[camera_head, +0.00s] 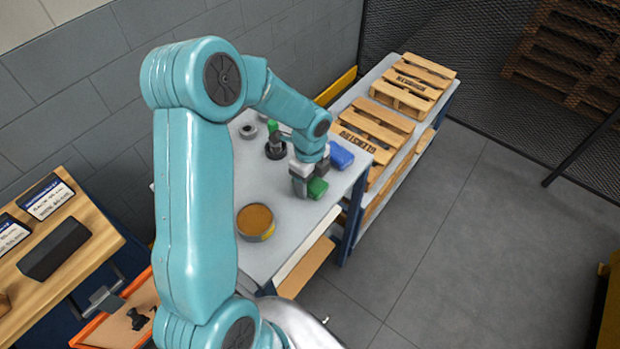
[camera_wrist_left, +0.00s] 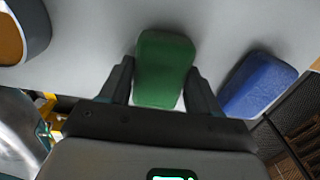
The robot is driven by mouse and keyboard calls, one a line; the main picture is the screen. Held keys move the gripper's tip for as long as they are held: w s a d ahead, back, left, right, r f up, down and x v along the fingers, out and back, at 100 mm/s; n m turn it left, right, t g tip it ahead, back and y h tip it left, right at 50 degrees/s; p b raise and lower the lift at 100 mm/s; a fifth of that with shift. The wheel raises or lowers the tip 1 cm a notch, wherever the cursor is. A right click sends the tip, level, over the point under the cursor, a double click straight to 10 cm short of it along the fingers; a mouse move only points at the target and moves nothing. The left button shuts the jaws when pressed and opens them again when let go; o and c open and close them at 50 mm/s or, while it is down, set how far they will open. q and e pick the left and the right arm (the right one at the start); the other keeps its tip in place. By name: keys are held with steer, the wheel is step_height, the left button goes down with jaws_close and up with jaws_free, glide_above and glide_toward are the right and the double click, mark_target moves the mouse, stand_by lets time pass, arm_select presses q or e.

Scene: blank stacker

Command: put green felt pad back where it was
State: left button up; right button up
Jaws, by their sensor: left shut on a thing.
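The green felt pad (camera_head: 318,188) is at the table's right front edge in the head view, partly hidden by my left gripper (camera_head: 303,182). In the left wrist view the green pad (camera_wrist_left: 164,66) sits between the two dark fingers, and the gripper is shut on it. The pad looks low over or on the grey table top (camera_wrist_left: 85,70); I cannot tell if it touches. My right gripper is not in view.
A blue block (camera_head: 341,155) lies just right of the gripper, near the edge. A round brown-topped tin (camera_head: 255,222) stands at the front. A dark round holder (camera_head: 275,151) and a grey ring (camera_head: 248,131) are farther back. Wooden pallets (camera_head: 375,140) stand right.

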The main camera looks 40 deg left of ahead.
arm_select(q)
steer(key=shift+s, duration=0.2)
steer(key=o, duration=1.1)
steer(key=shift+w+f, duration=0.1)
step_height(320, 180, up, 12)
steer(key=shift+r, duration=0.2)
steer(key=shift+a, duration=0.1)
